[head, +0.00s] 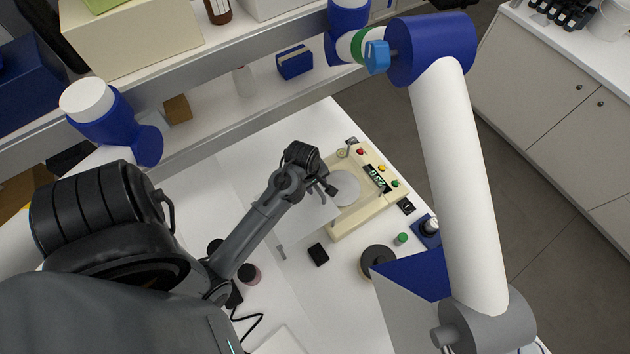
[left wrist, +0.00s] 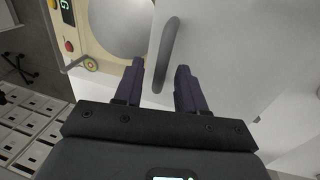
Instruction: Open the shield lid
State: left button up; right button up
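The beige balance (head: 352,225) stands on the white bench, with a round pale pan, colored buttons and a lit green display. It also shows at the top left of the left wrist view (left wrist: 98,52). A pale, see-through panel that looks like the shield lid (head: 303,212) lies beside the pan; a dark curved handle (left wrist: 168,52) shows in front of it in the left wrist view. My left gripper (head: 325,188) is over the pan's near side. In the left wrist view its two fingers (left wrist: 160,82) are apart, the handle's lower end between them. Contact cannot be told. My right gripper is not in view.
A small black block (head: 318,254), a dark ring-shaped roll (head: 377,262) and a green-capped jar (head: 402,239) stand in front of the balance. A shelf (head: 215,108) with boxes and bottles runs behind. The bench left of the balance is mostly clear.

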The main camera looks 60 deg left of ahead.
pick_arm(q)
jog(key=shift+r, duration=0.1)
notch_tip(320, 180, up, 10)
jog(key=s+b, duration=0.1)
jog(key=s, duration=0.1)
jog(key=shift+r, duration=0.2)
dwell(0.3)
jog(key=shift+s, duration=0.1)
